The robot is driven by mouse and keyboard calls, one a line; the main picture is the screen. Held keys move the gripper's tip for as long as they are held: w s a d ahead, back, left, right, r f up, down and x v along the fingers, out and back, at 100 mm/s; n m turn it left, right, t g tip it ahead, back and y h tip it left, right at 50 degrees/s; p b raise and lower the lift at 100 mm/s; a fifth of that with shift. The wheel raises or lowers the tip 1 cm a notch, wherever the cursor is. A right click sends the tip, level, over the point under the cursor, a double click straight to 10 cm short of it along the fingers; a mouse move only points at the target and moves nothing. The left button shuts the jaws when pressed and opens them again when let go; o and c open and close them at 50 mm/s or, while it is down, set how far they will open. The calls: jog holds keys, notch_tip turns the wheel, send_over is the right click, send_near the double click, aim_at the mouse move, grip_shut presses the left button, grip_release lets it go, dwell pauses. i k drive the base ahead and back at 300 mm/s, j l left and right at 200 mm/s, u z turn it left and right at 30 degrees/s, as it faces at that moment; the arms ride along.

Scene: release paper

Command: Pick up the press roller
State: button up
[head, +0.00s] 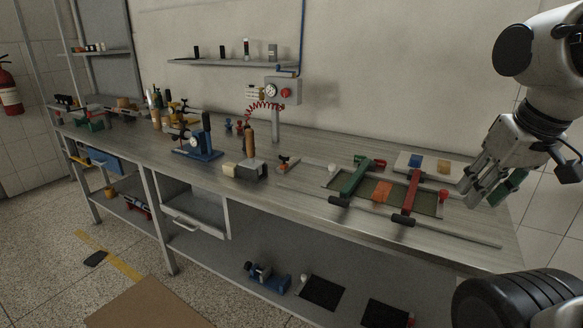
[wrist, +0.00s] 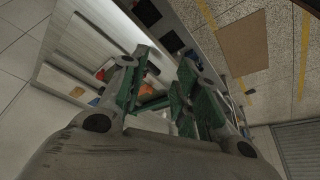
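My gripper (head: 484,192) hangs above the right end of the long grey workbench. In the wrist view my gripper (wrist: 163,66) has its two green-padded fingers apart, with nothing held between them. I cannot pick out the press roller with certainty. An upright brown handle (head: 248,132) stands by a grey block at mid-bench, far left of my gripper. Closer to my gripper, a green bar (head: 351,180) and a red bar (head: 411,193) with black ends lie across a framed panel. An orange block (head: 381,191) lies between them.
A blue press-like device (head: 203,147) and a cream block (head: 229,169) stand further left. A white board (head: 432,160) with coloured blocks lies behind the bars. A gauge box (head: 283,91) stands at the back. An open drawer (head: 193,213) juts from the front. The air around my gripper looks clear.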

aim_at(251, 163)
jog(key=i+j+z, duration=0.25)
jog(key=i+j, duration=0.15)
jog(key=i+j+z, duration=0.25)
jog(key=j, duration=0.2)
jog(key=i, duration=0.05)
